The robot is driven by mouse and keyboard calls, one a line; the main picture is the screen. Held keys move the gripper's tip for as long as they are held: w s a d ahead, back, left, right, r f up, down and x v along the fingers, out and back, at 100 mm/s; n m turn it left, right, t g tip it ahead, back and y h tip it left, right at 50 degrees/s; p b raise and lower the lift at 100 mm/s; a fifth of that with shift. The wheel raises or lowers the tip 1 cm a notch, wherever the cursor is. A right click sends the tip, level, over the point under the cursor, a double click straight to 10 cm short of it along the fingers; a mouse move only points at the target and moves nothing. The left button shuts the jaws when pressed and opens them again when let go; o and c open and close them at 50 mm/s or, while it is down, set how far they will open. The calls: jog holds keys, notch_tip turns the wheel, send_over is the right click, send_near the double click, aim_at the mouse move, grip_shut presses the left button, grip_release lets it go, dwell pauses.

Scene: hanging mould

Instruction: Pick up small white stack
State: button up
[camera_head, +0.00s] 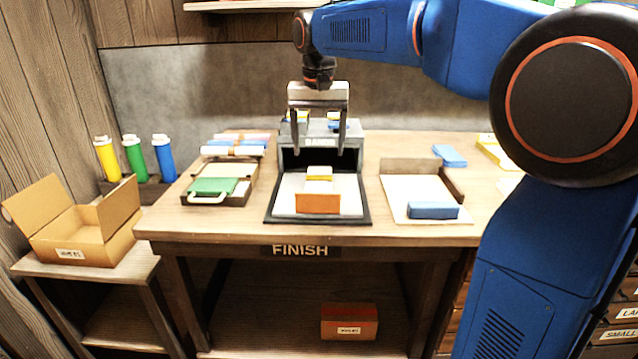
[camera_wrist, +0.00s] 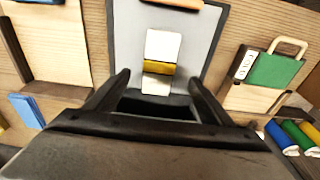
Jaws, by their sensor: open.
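A small white stack with a yellow band around its middle lies on the grey board of the dark tray; it shows in the head view (camera_head: 319,172) and the wrist view (camera_wrist: 162,46). My gripper (camera_head: 318,150) is open and points down above the back part of the tray. In the wrist view its fingers (camera_wrist: 158,80) are spread to either side of the stack's near end, wider than the stack. Nothing is between the fingertips at a visible touch. In the head view an orange block (camera_head: 318,203) partly hides the stack's front.
The dark tray (camera_head: 270,213) adjoins a dark box (camera_head: 352,130) at its back. Left is a tray with a green board (camera_head: 213,186); right is a white sheet (camera_head: 397,195) with a blue block (camera_head: 433,210). An open carton (camera_head: 75,225) stands at far left.

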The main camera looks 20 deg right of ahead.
aim_at(319, 178)
jog(key=shift+w+d+f, duration=0.1)
jog(key=shift+w+f, duration=0.15)
jog(key=shift+f, duration=1.25)
jog(key=shift+w+d+f, duration=0.1)
jog(key=shift+w+f, duration=0.15)
jog(key=shift+f, duration=1.3)
jog(key=shift+w+d+f, duration=0.1)
jog(key=shift+w+f, duration=0.15)
jog(key=shift+f, duration=1.25)
jog(key=c, duration=1.3)
jog(key=shift+r, duration=0.1)
